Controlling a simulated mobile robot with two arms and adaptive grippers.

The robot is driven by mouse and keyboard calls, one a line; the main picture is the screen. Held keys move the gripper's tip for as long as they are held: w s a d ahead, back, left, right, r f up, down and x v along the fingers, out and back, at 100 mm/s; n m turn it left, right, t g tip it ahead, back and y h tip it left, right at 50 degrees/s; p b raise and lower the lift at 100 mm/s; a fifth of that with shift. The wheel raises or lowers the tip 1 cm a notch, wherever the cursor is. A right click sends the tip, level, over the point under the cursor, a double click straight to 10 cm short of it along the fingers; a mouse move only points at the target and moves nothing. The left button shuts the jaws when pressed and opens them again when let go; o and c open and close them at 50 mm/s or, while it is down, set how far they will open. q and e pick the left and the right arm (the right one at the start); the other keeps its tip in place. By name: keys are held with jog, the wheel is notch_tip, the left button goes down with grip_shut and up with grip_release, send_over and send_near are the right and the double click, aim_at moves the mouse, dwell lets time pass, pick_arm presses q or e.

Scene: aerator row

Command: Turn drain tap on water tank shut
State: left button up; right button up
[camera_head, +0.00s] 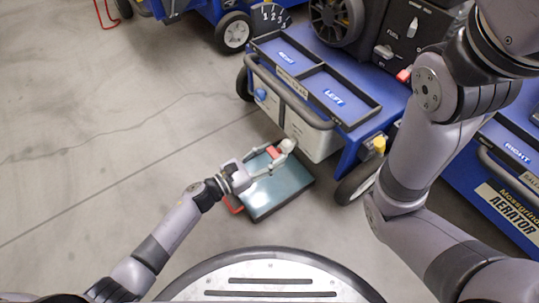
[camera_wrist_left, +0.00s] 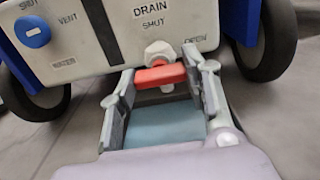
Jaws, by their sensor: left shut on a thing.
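The water tank (camera_head: 312,138) is a pale box low on the front of the blue aerator. It also fills the top of the left wrist view (camera_wrist_left: 105,62), with DRAIN and SHUT printed above the tap and OPEN to its right. The drain tap has a white fitting (camera_wrist_left: 158,52) and a red handle (camera_wrist_left: 160,76), which lies nearly crosswise in the left wrist view. My left gripper (camera_head: 274,156) is shut on the red handle, one finger at each end. In the left wrist view its fingers (camera_wrist_left: 162,85) flank it. My right gripper is out of view.
A dark-edged, teal-topped flat box (camera_head: 285,192) lies on the floor below the tap. A blue vent knob (camera_wrist_left: 33,32) is on the tank's left. Wheels (camera_head: 358,183) and a yellow cap (camera_head: 379,144) are nearby. Floor to the left is clear.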

pick_arm(q)
jog(key=shift+c, duration=1.4)
jog(key=shift+n, duration=0.3)
jog(key=shift+n+p, duration=2.65)
jog(key=shift+n, duration=5.95)
jog(key=o, duration=1.2)
jog(key=shift+c, duration=0.2)
